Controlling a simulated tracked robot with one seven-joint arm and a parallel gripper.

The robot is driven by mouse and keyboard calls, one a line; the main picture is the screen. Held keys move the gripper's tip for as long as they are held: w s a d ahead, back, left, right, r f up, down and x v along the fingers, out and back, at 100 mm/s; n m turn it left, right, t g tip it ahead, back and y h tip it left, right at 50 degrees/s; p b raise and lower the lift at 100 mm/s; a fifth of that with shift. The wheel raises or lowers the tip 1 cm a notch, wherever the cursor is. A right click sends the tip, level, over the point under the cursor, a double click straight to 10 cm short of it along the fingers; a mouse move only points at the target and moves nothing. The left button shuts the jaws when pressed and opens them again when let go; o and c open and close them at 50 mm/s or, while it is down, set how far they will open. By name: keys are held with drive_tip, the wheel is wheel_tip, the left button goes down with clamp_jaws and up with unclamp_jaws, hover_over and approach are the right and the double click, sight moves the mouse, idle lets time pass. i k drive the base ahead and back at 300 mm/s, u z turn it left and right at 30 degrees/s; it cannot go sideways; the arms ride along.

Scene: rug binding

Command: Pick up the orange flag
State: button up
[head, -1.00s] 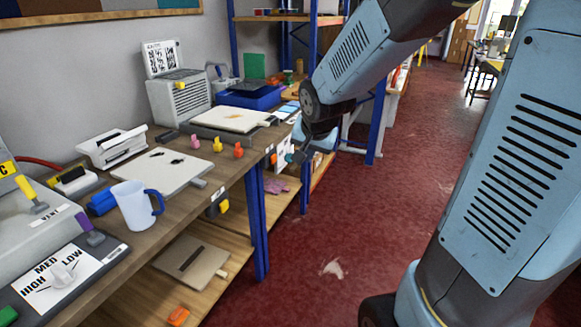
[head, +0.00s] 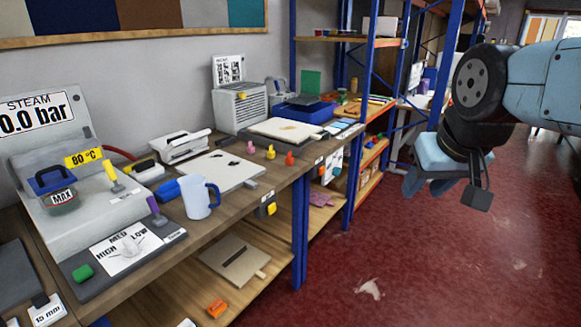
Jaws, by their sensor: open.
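No item reads clearly as an orange flag. Three small peg-like pieces stand in a row on the bench top: a pink one (head: 250,147), a yellow one (head: 270,152) and an orange-red one (head: 289,158) at the right, near the bench's front edge. A separate small orange object (head: 217,308) lies on the lower shelf; its shape is hard to tell. My gripper (head: 424,184) is open and empty, pointing down over the red floor, right of the bench and well apart from these pieces.
A blue-handled mug (head: 200,197) stands near the front edge of the workbench (head: 235,205). A white board (head: 222,171) lies behind it. A steam unit (head: 62,185) fills the left end.

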sight(289, 161)
drive_tip(key=u, duration=0.15)
drive_tip(key=k, duration=0.15)
drive_tip(key=z, duration=0.25)
drive_tip(key=i, duration=1.25)
drive_tip(key=u, duration=0.6)
drive_tip(key=k, duration=0.85)
drive_tip(key=u, duration=0.1)
drive_tip(key=i, duration=0.9)
drive_tip(key=z, duration=0.05)
